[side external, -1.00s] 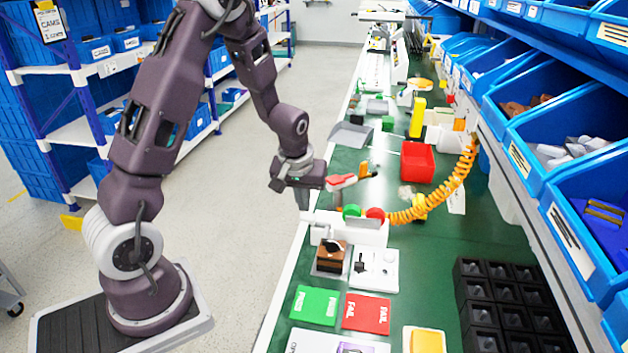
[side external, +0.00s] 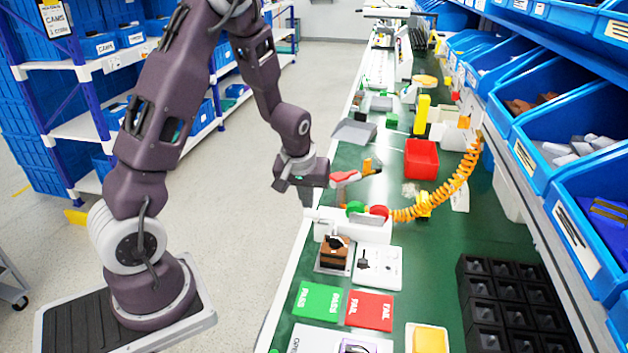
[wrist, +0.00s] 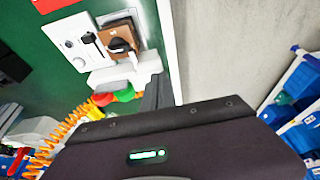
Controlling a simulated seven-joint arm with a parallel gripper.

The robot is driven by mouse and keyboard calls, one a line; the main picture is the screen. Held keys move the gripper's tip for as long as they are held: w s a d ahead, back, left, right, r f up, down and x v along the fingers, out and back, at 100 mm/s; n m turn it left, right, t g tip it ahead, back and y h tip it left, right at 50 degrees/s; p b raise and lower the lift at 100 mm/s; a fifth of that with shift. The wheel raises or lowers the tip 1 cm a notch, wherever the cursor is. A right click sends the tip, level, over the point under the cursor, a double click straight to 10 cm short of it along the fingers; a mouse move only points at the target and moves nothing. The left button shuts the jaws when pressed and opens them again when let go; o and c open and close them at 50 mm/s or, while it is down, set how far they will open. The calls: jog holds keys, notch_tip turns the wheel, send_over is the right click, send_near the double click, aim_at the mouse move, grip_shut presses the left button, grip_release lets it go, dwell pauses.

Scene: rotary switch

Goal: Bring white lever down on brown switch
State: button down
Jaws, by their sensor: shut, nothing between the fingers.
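The brown switch (side external: 334,256) is a small brown block on a light base plate near the bench's left edge. A dark lever piece with a pale part (side external: 338,243) sits on its top; at this size I cannot tell the lever's exact angle. The switch also shows in the wrist view (wrist: 122,41), at upper middle. My gripper (side external: 307,198) is shut and empty, above the bench edge, up and left of the switch and apart from it. In the wrist view the dark gripper body fills the bottom; the fingertips are not clear there.
A white panel (side external: 377,267) with a black knob lies right of the switch. A white holder (side external: 354,231) with red and green round parts stands behind it. An orange coiled hose (side external: 440,200) runs at right. Green and red cards (side external: 369,310) lie in front.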

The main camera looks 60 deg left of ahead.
jog(key=s+d+r, duration=0.5)
jog(key=shift+s+d+r, duration=0.2)
jog(key=shift+s+r, duration=0.05)
dwell(0.4)
jog(key=s+d+r+m+t+h, duration=0.2)
jog(key=s+d+r+m, duration=0.7)
jog(key=s+r, duration=0.5)
jog(key=shift+s+d+r+t+h, duration=0.35)
jog(key=shift+s+d, duration=0.25)
jog(key=shift+d, duration=0.6)
jog(key=shift+r, duration=0.1)
